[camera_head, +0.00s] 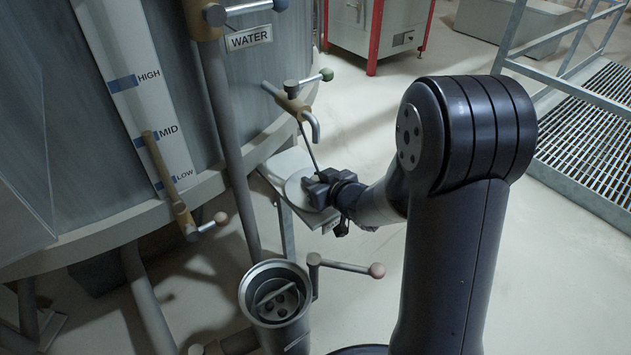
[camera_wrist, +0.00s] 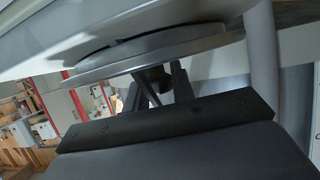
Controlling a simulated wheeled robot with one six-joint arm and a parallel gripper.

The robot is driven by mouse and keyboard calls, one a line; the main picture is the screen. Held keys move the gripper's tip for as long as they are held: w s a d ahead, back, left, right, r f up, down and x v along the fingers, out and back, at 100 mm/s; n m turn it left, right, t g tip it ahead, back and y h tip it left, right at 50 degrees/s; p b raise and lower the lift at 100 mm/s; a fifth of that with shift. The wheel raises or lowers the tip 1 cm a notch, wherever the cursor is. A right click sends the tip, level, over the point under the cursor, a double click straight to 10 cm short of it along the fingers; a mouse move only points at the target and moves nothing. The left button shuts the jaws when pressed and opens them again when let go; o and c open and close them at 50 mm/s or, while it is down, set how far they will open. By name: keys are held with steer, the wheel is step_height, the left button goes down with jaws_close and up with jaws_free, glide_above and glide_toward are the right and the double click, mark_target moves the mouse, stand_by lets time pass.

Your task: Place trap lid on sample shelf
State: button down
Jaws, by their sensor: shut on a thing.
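The trap lid (camera_head: 295,190), a pale grey disc, is at the sample shelf (camera_head: 287,160), a small light plate beside the tank. My gripper (camera_head: 316,190) is shut on the lid's knob from the right side. In the wrist view the lid (camera_wrist: 150,52) shows edge-on, and the dark knob sits between the fingers of my gripper (camera_wrist: 154,82). The lid overlaps the shelf in the head view; I cannot tell whether it rests on it or hovers just above. My gripper hides part of the lid and the shelf's right end.
The open trap (camera_head: 278,302) stands below with a strainer inside and a side handle (camera_head: 345,266). A tap (camera_head: 297,103) with a thin rod hangs close above the shelf. The tank (camera_head: 50,130) and a pipe stand left. The floor right of the shelf is clear.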

steer(key=shift+f, duration=0.1)
steer(key=c, duration=1.2)
jaws_free()
steer(key=shift+s+d+r, duration=0.15)
steer(key=shift+r, duration=0.15)
steer(key=p+v, duration=0.4)
steer(key=v, duration=0.7)
steer(key=shift+s+d, duration=0.2)
steer(key=shift+s, duration=0.05)
